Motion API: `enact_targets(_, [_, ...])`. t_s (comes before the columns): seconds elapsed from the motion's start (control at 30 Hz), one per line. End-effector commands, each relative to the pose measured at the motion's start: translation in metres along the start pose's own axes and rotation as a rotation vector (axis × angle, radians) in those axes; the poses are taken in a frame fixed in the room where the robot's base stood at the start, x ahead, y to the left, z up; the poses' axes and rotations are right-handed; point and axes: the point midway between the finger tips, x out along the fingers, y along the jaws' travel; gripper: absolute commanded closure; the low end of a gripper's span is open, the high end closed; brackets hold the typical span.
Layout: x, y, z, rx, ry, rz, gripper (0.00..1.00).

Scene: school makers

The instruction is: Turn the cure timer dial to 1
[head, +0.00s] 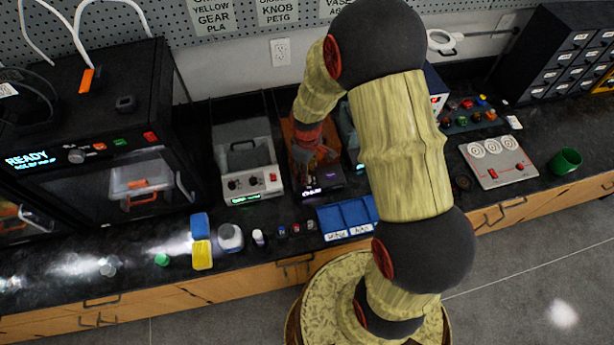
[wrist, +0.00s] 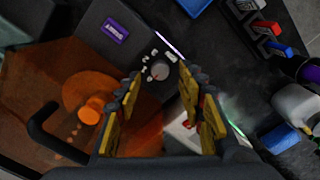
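The cure timer dial (wrist: 160,69) is a small grey knob with a red mark on the dark front panel of the cure station (wrist: 165,45). White marks sit around one side of the dial; I cannot read their numbers. The station has a clear orange cover (wrist: 35,80) and also shows in the head view (head: 322,190), partly hidden by my arm. My gripper (wrist: 161,76) is open, its yellow-padded fingers apart on either side of the dial in the wrist view. I cannot tell whether they touch it. In the head view my gripper (head: 312,158) is dark and hard to make out.
A grey machine (head: 248,165) with knobs and a red button stands close on the left. A blue tray (head: 347,216) lies in front to the right. Small bottles, including a white one (head: 230,238), line the counter's front. A black printer (head: 110,130) stands farther left.

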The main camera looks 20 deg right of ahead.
Motion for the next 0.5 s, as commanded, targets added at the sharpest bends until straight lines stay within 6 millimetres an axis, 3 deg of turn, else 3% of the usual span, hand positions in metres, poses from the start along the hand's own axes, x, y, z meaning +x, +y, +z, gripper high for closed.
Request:
enact_targets(0.2, [0.025, 0.0, 0.0, 0.001, -0.001, -0.001, 0.61])
enact_targets(0.5, [0.029, 0.0, 0.0, 0.001, 0.001, 0.001, 0.61])
